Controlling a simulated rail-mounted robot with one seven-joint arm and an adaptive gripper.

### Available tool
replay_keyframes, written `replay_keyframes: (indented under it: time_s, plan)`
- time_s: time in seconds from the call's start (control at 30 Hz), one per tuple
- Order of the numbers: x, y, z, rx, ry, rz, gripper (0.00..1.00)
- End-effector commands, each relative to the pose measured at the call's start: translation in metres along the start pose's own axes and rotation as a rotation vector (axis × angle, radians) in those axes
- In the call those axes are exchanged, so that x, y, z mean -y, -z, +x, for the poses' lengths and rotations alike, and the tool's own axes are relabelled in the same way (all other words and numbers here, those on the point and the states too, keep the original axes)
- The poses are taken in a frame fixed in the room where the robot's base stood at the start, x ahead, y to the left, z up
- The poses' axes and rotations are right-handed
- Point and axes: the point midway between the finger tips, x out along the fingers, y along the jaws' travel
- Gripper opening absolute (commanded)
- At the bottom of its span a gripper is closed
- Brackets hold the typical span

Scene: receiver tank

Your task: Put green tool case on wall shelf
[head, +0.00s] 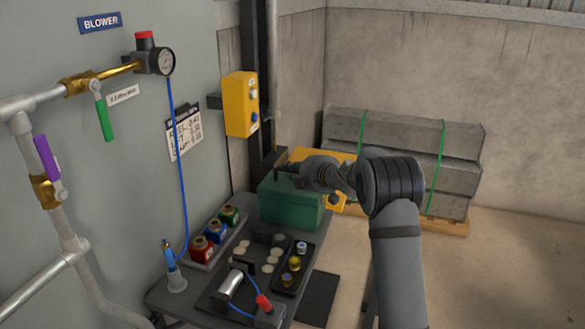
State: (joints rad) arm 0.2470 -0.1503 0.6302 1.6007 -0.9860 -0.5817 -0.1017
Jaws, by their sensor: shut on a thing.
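The green tool case (290,207) is upright at the far end of the dark work table (158,297). My gripper (284,174) is at the top of the case, reaching in from the right, and is shut on it. The fingertips and the grasped part are small and partly hidden by my wrist. I cannot tell whether the case touches the table or hangs just above it. I cannot make out a wall shelf in this view.
A tray with red, blue and green containers (214,232) and a dark tray with discs (262,240) lie in front of the case. A yellow control box (241,104) hangs above left. Strapped grey blocks (400,150) stand behind. Floor at right is clear.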

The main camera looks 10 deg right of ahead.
Motion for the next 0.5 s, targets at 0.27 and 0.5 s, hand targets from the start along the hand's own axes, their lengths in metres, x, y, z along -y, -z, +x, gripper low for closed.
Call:
replay_keyframes:
  time_s: [0.27, 0.5]
  plan:
    - [-0.0001, -0.0001, -0.0003, 0.000, 0.001, 0.001, 0.24]
    - [-0.0001, -0.0001, -0.0003, 0.000, 0.001, 0.001, 0.36]
